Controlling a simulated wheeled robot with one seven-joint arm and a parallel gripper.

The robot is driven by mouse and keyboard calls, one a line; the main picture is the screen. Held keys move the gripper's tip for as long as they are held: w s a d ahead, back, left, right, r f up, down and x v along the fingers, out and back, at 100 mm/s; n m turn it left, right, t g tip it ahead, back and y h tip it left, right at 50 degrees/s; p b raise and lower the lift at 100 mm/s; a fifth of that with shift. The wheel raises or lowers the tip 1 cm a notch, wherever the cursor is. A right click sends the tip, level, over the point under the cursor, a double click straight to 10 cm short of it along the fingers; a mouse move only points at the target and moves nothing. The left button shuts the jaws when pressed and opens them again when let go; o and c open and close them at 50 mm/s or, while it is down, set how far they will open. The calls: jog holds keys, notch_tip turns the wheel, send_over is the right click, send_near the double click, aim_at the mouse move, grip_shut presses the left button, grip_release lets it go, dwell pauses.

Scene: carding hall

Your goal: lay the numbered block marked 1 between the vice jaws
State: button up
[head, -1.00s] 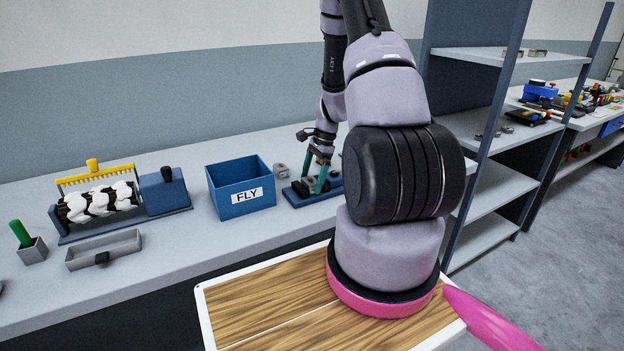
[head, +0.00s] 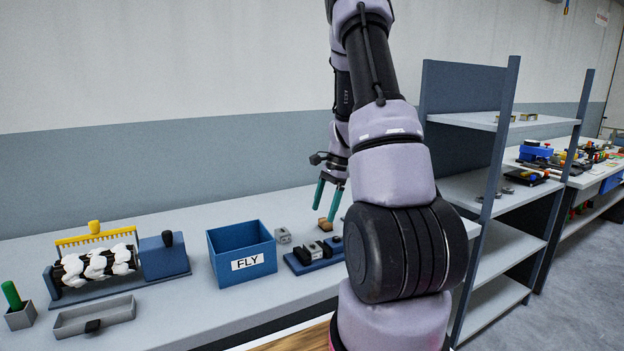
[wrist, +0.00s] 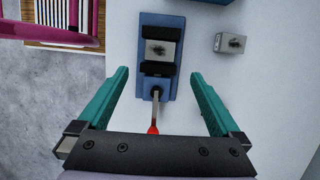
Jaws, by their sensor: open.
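The vice (head: 305,267) is blue with two black jaws and sits on the bench right of the blue bin. In the wrist view the vice (wrist: 147,20) holds a grey block (wrist: 160,49) lying between its jaws; the dark mark on top is too blurred to read. A second grey block (wrist: 231,43) with a dark mark lies apart beside the vice; it also shows in the head view (head: 283,236). My gripper (head: 326,210), with teal fingers, is open and empty above and behind the vice. The wrist view shows its fingers (wrist: 158,82) spread wide.
A blue bin marked FLY (head: 242,256) stands left of the vice. A red-tipped lever (wrist: 154,125) projects from the vice. Further left are a roller device (head: 95,265) and grey tray (head: 95,318). Shelves (head: 490,190) stand right.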

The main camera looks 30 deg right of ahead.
jog(key=s+a+r+n+t, duration=0.1)
jog(key=s+a+r+n, duration=0.15)
jog(key=r, duration=0.35)
jog(key=s+a+r+n+t, duration=0.1)
jog(key=a+r+n, duration=0.1)
jog(key=a+r, duration=0.35)
jog(key=s+a+r+n+t, duration=0.1)
jog(key=s+a+r+n, duration=0.1)
jog(key=r, duration=0.5)
jog(key=s+a+r+n+t+h, duration=0.1)
jog(key=s+a+r+n+t, duration=0.3)
jog(key=s+r, duration=0.6)
jog(key=s+a+n, duration=0.2)
jog(key=s+n, duration=0.1)
jog(key=s, duration=0.1)
jog(key=shift+s+a+r, duration=0.15)
jog(key=shift+a+r, duration=0.1)
jog(key=shift+a, duration=0.15)
